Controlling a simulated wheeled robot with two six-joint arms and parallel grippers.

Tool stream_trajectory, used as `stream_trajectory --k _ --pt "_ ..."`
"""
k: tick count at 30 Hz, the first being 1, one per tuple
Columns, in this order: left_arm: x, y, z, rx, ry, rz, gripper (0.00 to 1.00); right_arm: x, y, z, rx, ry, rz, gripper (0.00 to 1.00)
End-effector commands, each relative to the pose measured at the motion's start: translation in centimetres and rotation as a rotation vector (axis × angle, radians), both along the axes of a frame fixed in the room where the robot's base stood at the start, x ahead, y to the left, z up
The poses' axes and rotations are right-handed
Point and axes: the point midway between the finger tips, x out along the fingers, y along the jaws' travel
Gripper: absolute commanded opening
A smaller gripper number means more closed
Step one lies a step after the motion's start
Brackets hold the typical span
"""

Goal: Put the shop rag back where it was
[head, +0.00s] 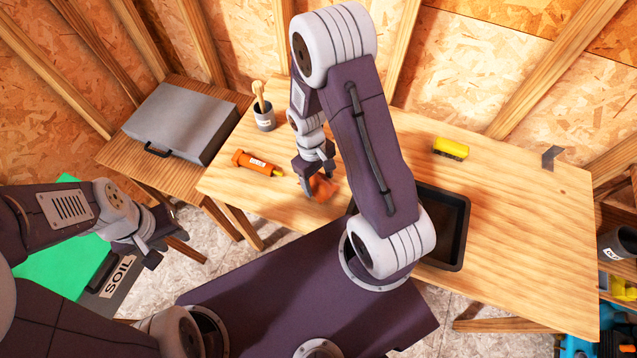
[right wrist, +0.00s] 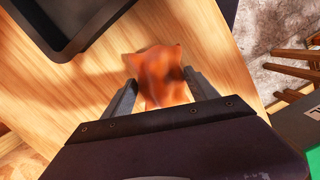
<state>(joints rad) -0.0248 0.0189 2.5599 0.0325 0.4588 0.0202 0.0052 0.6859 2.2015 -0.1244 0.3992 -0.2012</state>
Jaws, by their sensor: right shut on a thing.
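The shop rag (head: 322,188) is a crumpled orange-red cloth over the left part of the wooden workbench, near its front edge. My right gripper (head: 306,187) is shut on it, pointing down. In the right wrist view the rag (right wrist: 160,75) sits between the two fingers of the right gripper (right wrist: 160,95). Whether the rag touches the bench top is hard to tell. My left gripper (head: 152,240) is off the bench at the lower left, beside the green thing, and its fingers look apart with nothing between them.
A black tray (head: 462,225) lies right of my right arm, also in the wrist view (right wrist: 62,50). A grey case (head: 185,120) rests on a side table.

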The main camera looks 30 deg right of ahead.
Motion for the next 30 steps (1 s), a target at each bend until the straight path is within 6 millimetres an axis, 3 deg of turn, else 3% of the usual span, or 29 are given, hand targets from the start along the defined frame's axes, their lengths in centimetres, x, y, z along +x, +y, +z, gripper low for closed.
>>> stream_trajectory --k 4,16,17,18,30 --pt "0.0 0.0 -0.2 0.0 0.0 0.0 0.36 -0.1 0.0 -2.4 0.001 0.004 -0.001 0.29" --pt "0.0 0.0 -0.5 0.0 0.0 0.0 0.36 -0.1 0.0 -3.1 0.001 0.001 0.0 0.29" --pt "0.0 0.0 -0.4 0.0 0.0 0.0 0.36 0.0 0.0 -2.9 0.001 0.001 0.0 0.75" --pt "0.0 0.0 -0.4 0.0 0.0 0.0 0.36 0.0 0.0 -2.9 0.001 0.001 0.0 0.87" --pt "0.0 0.0 0.0 0.0 0.0 0.0 0.36 0.0 0.0 -2.2 0.0 -0.001 0.0 0.89"
